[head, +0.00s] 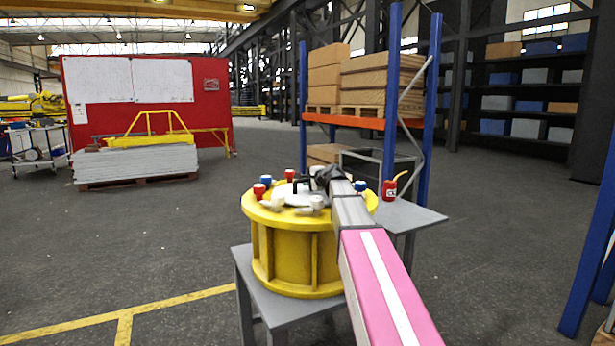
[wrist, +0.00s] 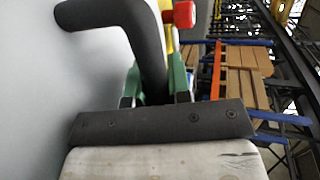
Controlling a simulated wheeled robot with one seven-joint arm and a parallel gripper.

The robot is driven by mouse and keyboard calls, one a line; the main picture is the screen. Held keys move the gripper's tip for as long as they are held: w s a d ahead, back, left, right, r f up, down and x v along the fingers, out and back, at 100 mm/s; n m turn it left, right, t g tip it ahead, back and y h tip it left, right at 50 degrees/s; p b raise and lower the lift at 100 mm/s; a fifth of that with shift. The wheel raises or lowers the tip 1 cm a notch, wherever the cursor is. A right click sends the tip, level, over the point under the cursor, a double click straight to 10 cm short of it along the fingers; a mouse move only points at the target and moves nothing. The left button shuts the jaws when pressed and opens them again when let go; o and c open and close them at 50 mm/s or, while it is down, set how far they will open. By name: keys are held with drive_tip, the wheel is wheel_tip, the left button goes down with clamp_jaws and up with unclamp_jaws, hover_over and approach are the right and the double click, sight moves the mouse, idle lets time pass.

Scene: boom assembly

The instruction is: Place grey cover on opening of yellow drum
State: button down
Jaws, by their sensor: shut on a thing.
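The yellow drum (head: 297,255) stands upright on a grey table, with red and blue knobs around its top rim. The light grey cover (head: 283,193) is at the drum's top, inside the ring of knobs, with a dark bent handle (head: 297,186). I cannot tell whether it rests on the opening or hovers just above. My gripper (head: 318,182) is at the right of the cover, shut on it by the handle. The wrist view shows the cover's smooth grey face (wrist: 50,100) and the dark handle (wrist: 150,45) close up. The drum's opening is hidden.
A grey table (head: 270,305) carries the drum. A red can (head: 389,190) with a yellow spout stands on a grey surface (head: 410,214) behind my arm. A blue-posted rack (head: 391,90) with boxes rises behind. Open floor lies to the left.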

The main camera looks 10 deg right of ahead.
drive_tip(key=shift+f, duration=0.15)
drive_tip(key=c, duration=1.1)
unclamp_jaws()
drive_tip(key=shift+f, duration=0.15)
drive_tip(key=shift+o, duration=0.2)
drive_tip(key=v, duration=1.2)
